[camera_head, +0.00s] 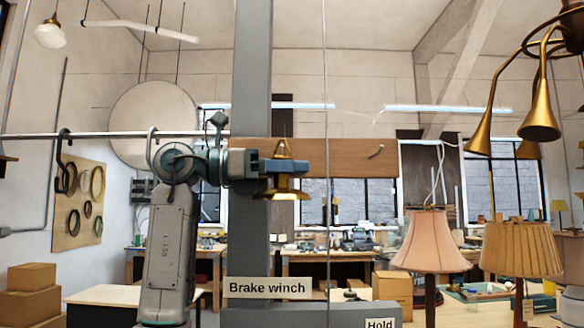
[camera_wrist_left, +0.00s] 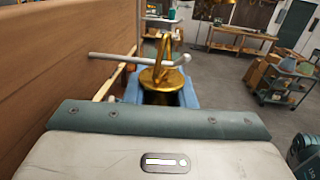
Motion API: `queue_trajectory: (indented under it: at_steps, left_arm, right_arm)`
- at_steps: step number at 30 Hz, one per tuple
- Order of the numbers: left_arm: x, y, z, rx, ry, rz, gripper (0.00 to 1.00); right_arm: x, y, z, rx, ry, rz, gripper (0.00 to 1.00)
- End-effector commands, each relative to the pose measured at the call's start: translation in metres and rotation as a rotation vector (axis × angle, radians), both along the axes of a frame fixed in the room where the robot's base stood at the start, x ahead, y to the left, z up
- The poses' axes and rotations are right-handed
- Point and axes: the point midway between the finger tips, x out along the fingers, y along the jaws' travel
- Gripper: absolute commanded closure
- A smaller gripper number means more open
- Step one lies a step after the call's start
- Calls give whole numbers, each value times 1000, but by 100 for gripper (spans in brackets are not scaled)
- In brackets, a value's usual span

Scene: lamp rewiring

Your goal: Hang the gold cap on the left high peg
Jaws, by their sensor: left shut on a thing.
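The gold cap (camera_head: 284,190) is in my left gripper (camera_head: 290,168), in front of the left part of the wooden peg board (camera_head: 345,155). The cap hangs upright, its loop above the jaws and its wide rim below. In the left wrist view the gold cap (camera_wrist_left: 161,77) sits between the blue jaws (camera_wrist_left: 162,95). A pale peg (camera_wrist_left: 115,59) sticks out from the board and crosses at the cap's loop; I cannot tell whether it passes through. In the head view the left peg is hidden behind the gripper and cap. My right gripper is not in view.
Another peg (camera_head: 376,152) at the board's right is bare. A grey post (camera_head: 251,70) stands behind my arm, and a thin cable (camera_head: 326,90) runs down beside the cap. A brass chandelier (camera_head: 540,105) hangs at the upper right, above pleated lampshades (camera_head: 520,247).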

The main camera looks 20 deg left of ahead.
Motion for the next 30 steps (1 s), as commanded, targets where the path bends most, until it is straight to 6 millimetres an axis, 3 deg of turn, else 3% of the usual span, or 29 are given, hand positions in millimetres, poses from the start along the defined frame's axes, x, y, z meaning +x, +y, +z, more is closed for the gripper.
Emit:
queue_trajectory:
  at_steps: [30]
  left_arm:
    - [2, 0, -14, -1, -1, 0, 100]
  right_arm:
    - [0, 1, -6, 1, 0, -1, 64]
